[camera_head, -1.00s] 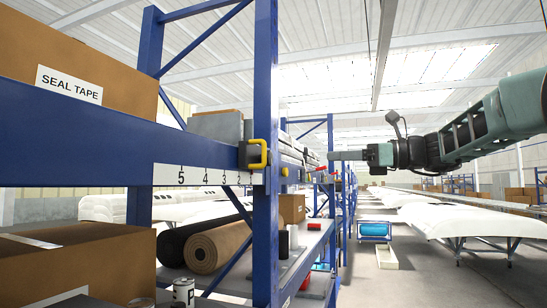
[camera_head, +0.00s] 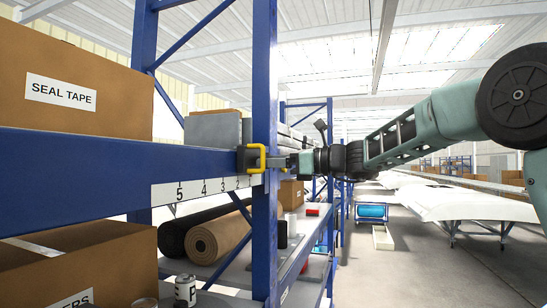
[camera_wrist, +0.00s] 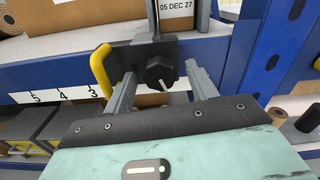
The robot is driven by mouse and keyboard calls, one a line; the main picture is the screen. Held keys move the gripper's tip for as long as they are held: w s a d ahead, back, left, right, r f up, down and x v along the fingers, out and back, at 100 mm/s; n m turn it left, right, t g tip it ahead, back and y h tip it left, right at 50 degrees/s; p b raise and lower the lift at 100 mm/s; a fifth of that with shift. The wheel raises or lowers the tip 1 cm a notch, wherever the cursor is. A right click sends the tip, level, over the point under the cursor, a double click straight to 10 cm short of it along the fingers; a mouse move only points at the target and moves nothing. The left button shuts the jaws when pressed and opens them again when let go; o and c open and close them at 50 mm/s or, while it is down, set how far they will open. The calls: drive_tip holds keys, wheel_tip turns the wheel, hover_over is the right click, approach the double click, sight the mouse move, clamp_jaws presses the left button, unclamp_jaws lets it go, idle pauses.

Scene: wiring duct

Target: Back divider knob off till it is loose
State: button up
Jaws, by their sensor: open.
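The divider knob (camera_wrist: 161,72) is black and round with a light index line, set on a dark bracket (camera_wrist: 130,56) on the blue shelf beam. A yellow handle (camera_wrist: 103,70) stands on the bracket's left side; in the head view the yellow handle (camera_head: 259,157) shows beside the upright. My gripper (camera_wrist: 160,82) is open in the wrist view, one finger on each side of the knob with visible gaps, so it is not clamped. In the head view my gripper (camera_head: 288,161) reaches to the bracket from the right, and the knob is hidden there.
A numbered scale (camera_head: 200,189) runs along the beam (camera_head: 80,165). A blue upright (camera_head: 265,230) stands right beside the bracket. A seal tape box (camera_head: 60,60) sits above, rolls (camera_head: 215,240) lie below.

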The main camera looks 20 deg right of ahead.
drive_tip(key=c, duration=1)
drive_tip(key=shift+f+n+b, duration=0.2)
drive_tip(key=shift+n+b, duration=0.2)
drive_tip(key=shift+b, duration=0.35)
drive_tip(key=shift+r+n+b, duration=0.15)
drive_tip(key=shift+n+b, duration=9.6)
drive_tip(key=shift+n, duration=0.25)
